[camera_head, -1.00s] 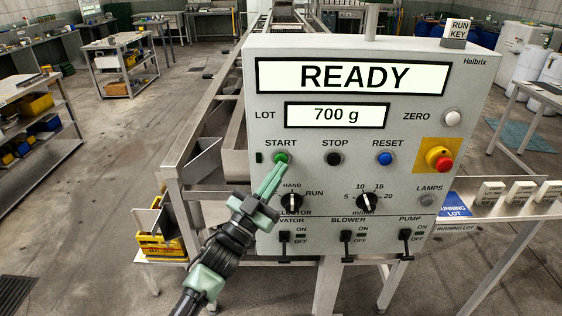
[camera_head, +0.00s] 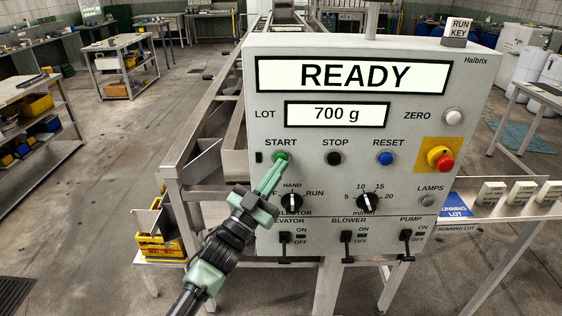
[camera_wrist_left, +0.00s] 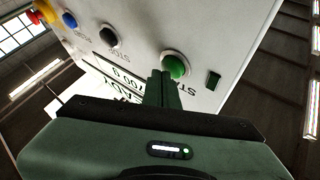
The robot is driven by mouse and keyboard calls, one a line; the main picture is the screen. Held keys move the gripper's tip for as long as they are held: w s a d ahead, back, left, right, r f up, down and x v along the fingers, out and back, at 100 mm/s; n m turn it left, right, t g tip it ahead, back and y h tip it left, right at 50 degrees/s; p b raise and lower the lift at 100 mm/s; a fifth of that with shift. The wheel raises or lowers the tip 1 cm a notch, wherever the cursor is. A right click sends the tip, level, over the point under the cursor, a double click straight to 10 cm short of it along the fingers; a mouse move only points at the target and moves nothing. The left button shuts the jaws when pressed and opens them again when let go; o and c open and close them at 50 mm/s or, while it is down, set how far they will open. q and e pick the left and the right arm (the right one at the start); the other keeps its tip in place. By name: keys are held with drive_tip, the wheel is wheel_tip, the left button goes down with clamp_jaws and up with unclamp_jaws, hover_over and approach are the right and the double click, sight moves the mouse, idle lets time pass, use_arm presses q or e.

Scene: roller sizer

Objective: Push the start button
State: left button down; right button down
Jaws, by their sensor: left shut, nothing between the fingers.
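The green start button (camera_head: 281,157) is on the grey control panel (camera_head: 470,130), under the word START. My left gripper (camera_head: 279,163) is shut and empty, its fingertips just at the lower edge of the button in the head view. The left wrist view shows the green button (camera_wrist_left: 175,64) just beyond the closed fingertips (camera_wrist_left: 163,74); I cannot tell whether they touch it. The display (camera_head: 352,76) reads READY and the lot display (camera_head: 337,115) reads 700 g. My right gripper is not in view.
The black stop button (camera_head: 334,159) and blue reset button (camera_head: 385,158) are to the right of start. The red emergency knob (camera_head: 444,163) is farther right. The selector knob (camera_head: 291,201) is close below the fingers. A yellow bin (camera_head: 160,247) is at lower left.

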use_arm(q)
drive_tip(key=shift+w, duration=0.25)
idle(0.4)
drive_tip(key=shift+s, duration=0.1)
drive_tip(key=shift+s+p, duration=0.4)
drive_tip(key=shift+s, duration=0.45)
drive_tip(key=s+p, duration=0.2)
drive_tip(key=s, duration=0.3)
drive_tip(key=shift+p, duration=0.35)
